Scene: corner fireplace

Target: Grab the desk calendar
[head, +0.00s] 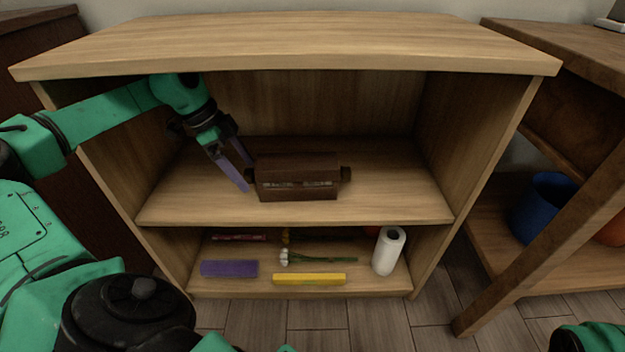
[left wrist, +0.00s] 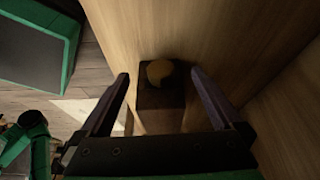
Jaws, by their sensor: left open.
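The desk calendar (head: 298,178) is a dark brown wooden block with small windows on its front and a round knob at each end. It sits on the upper shelf of the light wooden cabinet. My left gripper (head: 246,174) is open at the calendar's left end, tilted downward. In the left wrist view the calendar (left wrist: 160,98) shows end-on with its knob, between the spread fingers of the left gripper (left wrist: 160,74). I cannot tell whether either finger touches it. My right gripper is not in view.
The cabinet (head: 290,45) has a top board above and side walls around the shelf. The lower shelf holds a purple block (head: 229,268), a yellow bar (head: 309,279), a white flower (head: 284,257) and a paper roll (head: 388,250). The upper shelf is clear right of the calendar.

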